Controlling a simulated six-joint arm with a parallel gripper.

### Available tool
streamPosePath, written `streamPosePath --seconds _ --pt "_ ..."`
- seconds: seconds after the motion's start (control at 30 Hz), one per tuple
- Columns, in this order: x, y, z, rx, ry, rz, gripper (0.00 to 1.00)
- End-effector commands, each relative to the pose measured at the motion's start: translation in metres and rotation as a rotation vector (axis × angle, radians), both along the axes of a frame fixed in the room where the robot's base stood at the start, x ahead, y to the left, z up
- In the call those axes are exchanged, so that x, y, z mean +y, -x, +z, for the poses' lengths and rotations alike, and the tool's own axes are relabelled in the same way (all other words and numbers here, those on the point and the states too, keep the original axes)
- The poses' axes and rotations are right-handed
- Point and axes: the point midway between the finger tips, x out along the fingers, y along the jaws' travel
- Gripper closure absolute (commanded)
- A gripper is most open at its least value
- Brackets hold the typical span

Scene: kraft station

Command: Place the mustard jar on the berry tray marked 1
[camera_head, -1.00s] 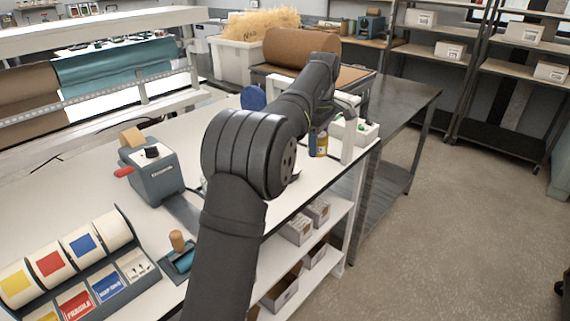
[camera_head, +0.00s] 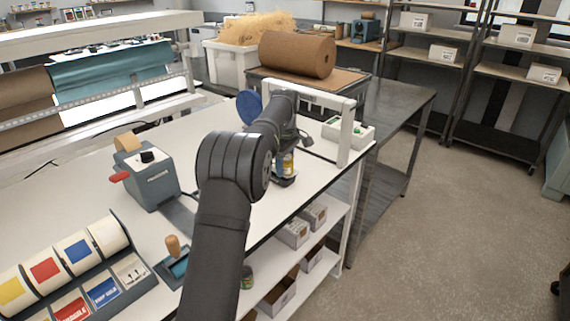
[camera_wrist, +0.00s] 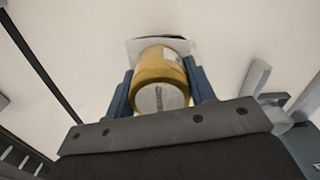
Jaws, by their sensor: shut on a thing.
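My gripper (camera_wrist: 160,98) is shut on the mustard jar (camera_wrist: 161,68). In the wrist view the jar is a yellow cylinder with a pale round end, held between two blue fingers. A pale square piece shows behind the jar; I cannot tell what it is. In the head view the jar (camera_head: 286,163) is partly hidden by my arm, over the right part of the white table. I cannot tell whether it touches the tabletop. No tray with a readable mark 1 shows; part of the table is hidden behind my arm.
A white frame (camera_head: 345,127) stands at the table's right end, beside a pale box-like holder (camera_head: 359,133). A blue disc (camera_head: 249,106) is behind my arm. A grey-blue tape dispenser (camera_head: 151,178) and a label roll rack (camera_head: 76,262) are at left. The table between is largely clear.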

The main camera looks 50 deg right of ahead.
Motion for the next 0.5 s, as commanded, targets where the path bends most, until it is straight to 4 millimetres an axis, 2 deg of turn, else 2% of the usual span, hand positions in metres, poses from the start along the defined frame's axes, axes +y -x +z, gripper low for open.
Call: streamPosePath --seconds 0.3,0.33,0.43,0.5 --pt "-0.0003 0.0000 -0.0018 -0.001 0.002 0.000 0.79" --pt "-0.0003 0.0000 -0.0020 -0.001 0.002 0.000 0.46" --pt "-0.0003 0.0000 -0.0018 -0.001 0.002 0.000 0.28" --pt "-0.0003 0.0000 -0.0018 -0.001 0.002 0.000 0.28"
